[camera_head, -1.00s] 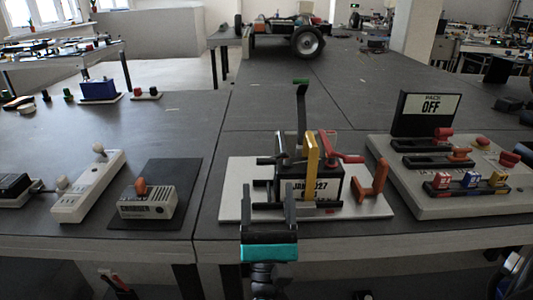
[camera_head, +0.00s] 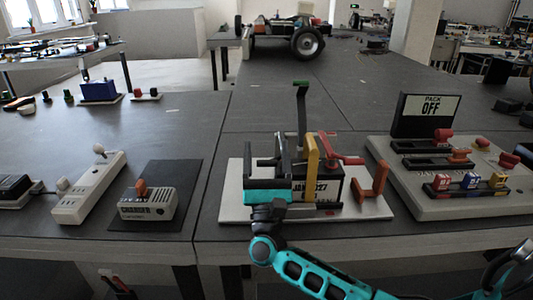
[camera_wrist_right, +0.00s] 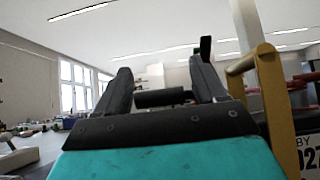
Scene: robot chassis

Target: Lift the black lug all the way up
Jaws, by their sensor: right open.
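The battery rig stands on a pale board (camera_head: 232,207) at the table's front, with a tan-yellow upright handle (camera_head: 312,160) at its front. My right gripper (camera_head: 266,146) is at the rig's left side, left of the yellow handle, fingers pointing up and away. It is open. In the right wrist view, a short black cylinder (camera_wrist_right: 163,97), which looks like the black lug's grip, shows between the two spread fingers. I cannot tell whether the fingers touch it. In the head view the gripper hides most of it. My left gripper is out of view.
A tall black lever with a green tip (camera_head: 301,100) rises behind the gripper. Red (camera_head: 345,159) and orange (camera_head: 371,188) handles are to the right. A charger (camera_head: 147,203) sits left, and a switch panel (camera_head: 430,205) stands right.

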